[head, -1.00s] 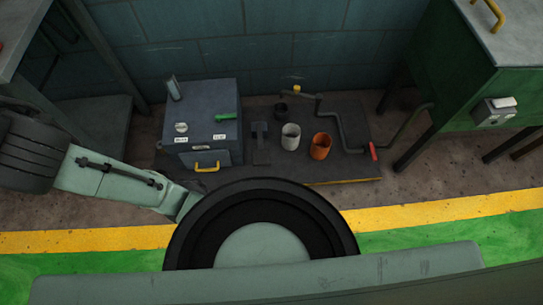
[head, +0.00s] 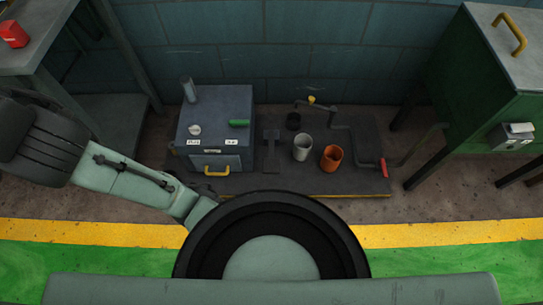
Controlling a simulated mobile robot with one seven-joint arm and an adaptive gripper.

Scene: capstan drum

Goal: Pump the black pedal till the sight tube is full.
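A dark pedal (head: 271,137) stands on the low dark plate, just right of a grey-blue box (head: 216,128); it looks like a small flat pad on a stem. A short upright tube (head: 188,90) rises from the box's back left corner and may be the sight tube; its fill level cannot be read from here. My pale arm reaches in from the left, and its far end passes out of sight near my round black-rimmed body part. My gripper is not in view, and nothing of mine visibly touches the pedal.
A grey cup (head: 302,147), an orange cup (head: 332,158) and a red-handled crank (head: 384,168) are right of the pedal. A green cabinet (head: 470,90) stands right.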

